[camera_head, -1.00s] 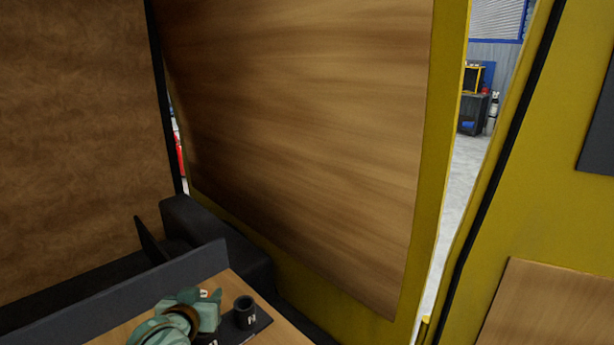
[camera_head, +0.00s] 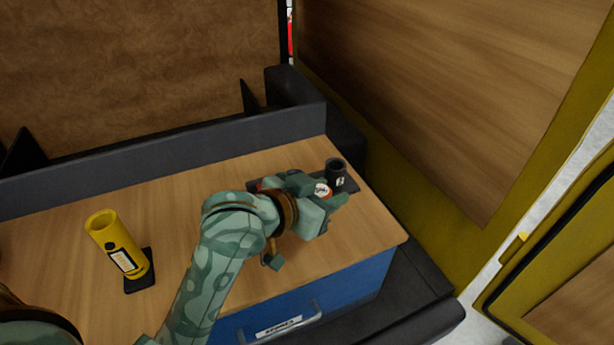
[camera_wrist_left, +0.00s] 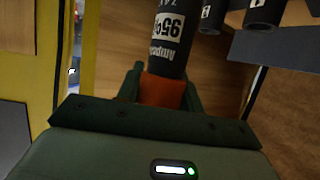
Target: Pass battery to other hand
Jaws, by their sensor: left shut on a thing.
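In the left wrist view, a battery (camera_wrist_left: 168,35) with a dark body, a white printed label and an orange end (camera_wrist_left: 160,91) stands between the fingers of my left gripper (camera_wrist_left: 162,84). The gripper is shut on its orange end. In the head view my left gripper (camera_head: 324,196) is over the back right of the wooden table, and it hides most of the battery. A white and red patch (camera_head: 322,190) shows between its parts. My right gripper is not in view.
A dark holder with a black cylinder (camera_head: 337,172) is close beside the gripper. A yellow flashlight-like tube (camera_head: 116,243) stands at the left on a black base. The wooden tabletop (camera_head: 60,245) has free room. A blue drawer (camera_head: 340,290) is below; a yellow-framed panel is at the right.

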